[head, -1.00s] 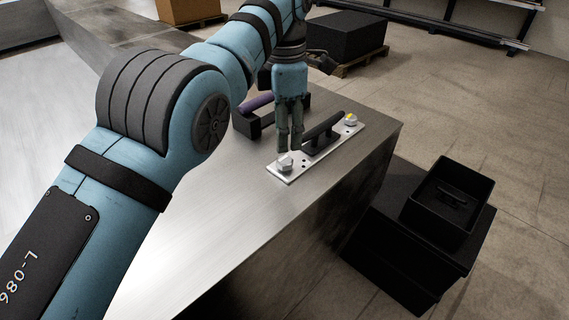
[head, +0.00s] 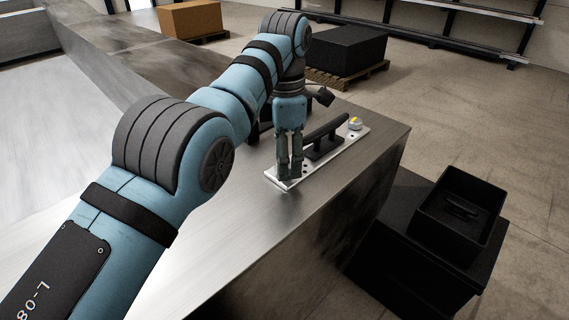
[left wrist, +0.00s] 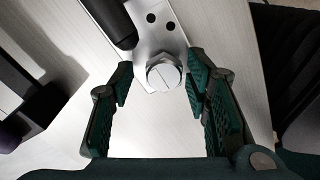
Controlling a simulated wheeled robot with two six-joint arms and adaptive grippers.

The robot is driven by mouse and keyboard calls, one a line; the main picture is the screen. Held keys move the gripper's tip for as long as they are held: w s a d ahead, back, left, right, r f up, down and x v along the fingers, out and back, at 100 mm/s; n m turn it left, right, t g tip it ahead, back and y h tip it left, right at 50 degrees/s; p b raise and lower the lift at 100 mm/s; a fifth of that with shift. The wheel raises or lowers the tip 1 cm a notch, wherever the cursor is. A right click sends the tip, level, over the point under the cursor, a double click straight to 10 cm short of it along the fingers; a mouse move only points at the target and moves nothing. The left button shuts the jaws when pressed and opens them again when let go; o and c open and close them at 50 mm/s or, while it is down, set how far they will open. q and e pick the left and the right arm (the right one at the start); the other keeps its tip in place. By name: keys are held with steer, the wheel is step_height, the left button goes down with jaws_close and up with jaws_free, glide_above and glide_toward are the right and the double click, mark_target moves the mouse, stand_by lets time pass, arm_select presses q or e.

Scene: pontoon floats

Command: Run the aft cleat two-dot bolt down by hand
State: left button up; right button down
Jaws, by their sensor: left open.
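A black cleat (head: 325,137) stands on a silver plate (head: 300,177) on the metal bench. In the left wrist view a silver hex bolt (left wrist: 163,73) sits at the plate's near end, its head crossed by a pale line; I cannot make out dots. A second bolt (head: 355,123) with a yellow mark is at the plate's far end. My left gripper (head: 290,175) points down over the near end, its fingers hiding the near bolt in the head view. In the left wrist view its open fingers (left wrist: 160,88) stand either side of the bolt, apart from it.
The bench (head: 240,230) is bare in front of the plate; its right edge is close to it. A black bin (head: 460,235) holding a dark part stands lower right. A dark block with a purple piece (left wrist: 22,118) lies left in the wrist view.

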arm_select(q)
steer(key=shift+s, duration=0.15)
steer(key=c, duration=0.9)
steer(key=m, duration=0.5)
steer(key=shift+m, duration=0.3)
steer(key=shift+c, duration=0.2)
steer(key=m, duration=0.6)
steer(key=shift+a+r, duration=0.1)
steer(key=shift+m, duration=0.3)
steer(key=m, duration=0.4)
steer(key=shift+m, duration=0.3)
steer(key=m, duration=0.7)
